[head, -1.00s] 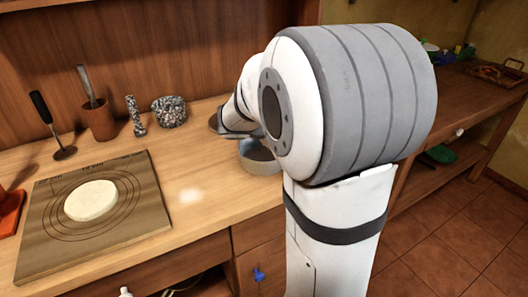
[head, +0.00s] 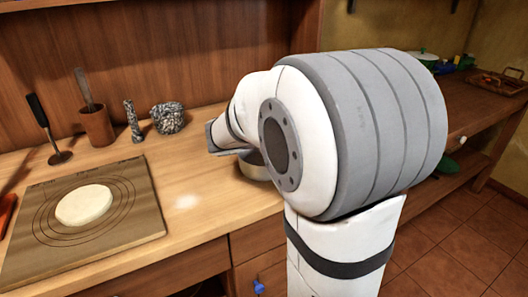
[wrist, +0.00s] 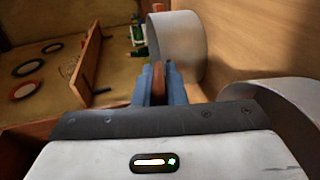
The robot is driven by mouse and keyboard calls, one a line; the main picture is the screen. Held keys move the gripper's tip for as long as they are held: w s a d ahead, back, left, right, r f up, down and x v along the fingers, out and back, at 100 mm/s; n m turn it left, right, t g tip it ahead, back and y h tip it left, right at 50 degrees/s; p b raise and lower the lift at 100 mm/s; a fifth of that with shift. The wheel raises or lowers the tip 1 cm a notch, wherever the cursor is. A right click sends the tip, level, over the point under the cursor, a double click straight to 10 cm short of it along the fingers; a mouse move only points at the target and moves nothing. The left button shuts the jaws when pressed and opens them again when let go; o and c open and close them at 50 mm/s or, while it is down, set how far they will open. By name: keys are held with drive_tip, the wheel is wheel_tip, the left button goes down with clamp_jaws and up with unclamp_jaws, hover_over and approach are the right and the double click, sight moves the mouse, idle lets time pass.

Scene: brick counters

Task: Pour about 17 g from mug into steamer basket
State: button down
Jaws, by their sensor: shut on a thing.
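My gripper (wrist: 158,84) has its blue fingers shut on a narrow brown piece, which looks like the handle of the mug. The grey cylinder of the mug (wrist: 178,45) is just beyond the fingertips in the wrist view; its contents are not visible. A second grey round wall (wrist: 285,98), probably the steamer basket, is at the lower right of the wrist view. In the head view only a small part of a grey round vessel (head: 253,172) shows below my arm. My arm hides the gripper and the mug there.
A board (head: 135,222) with a pale round slab (head: 84,205) lies at the left of the counter. A pale powdery patch (head: 187,202) lies on the counter. A utensil cup (head: 97,125), speckled pestle (head: 133,121) and speckled mortar (head: 168,118) stand behind.

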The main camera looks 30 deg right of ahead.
drive_tip(key=shift+a+r+h+b, duration=0.15)
drive_tip(key=shift+a+h+b, duration=0.2)
drive_tip(key=shift+b, duration=0.45)
drive_tip(key=shift+s+a+r+h+b, duration=0.15)
drive_tip(key=shift+r+h+b, duration=0.25)
drive_tip(key=shift+h+b, duration=0.95)
idle(1.3)
drive_tip(key=shift+a+r+t+h+b, duration=0.2)
drive_tip(key=shift+r+b, duration=0.35)
drive_tip(key=shift+b, duration=0.3)
drive_tip(key=shift+a+r+t+h+b, duration=0.1)
drive_tip(key=shift+a+r+h+b, duration=0.1)
drive_tip(key=shift+r+b, duration=0.5)
idle(0.8)
drive_tip(key=shift+a+r+h+b, duration=0.2)
drive_tip(key=shift+h+b, duration=0.6)
drive_tip(key=shift+b, duration=0.95)
idle(0.5)
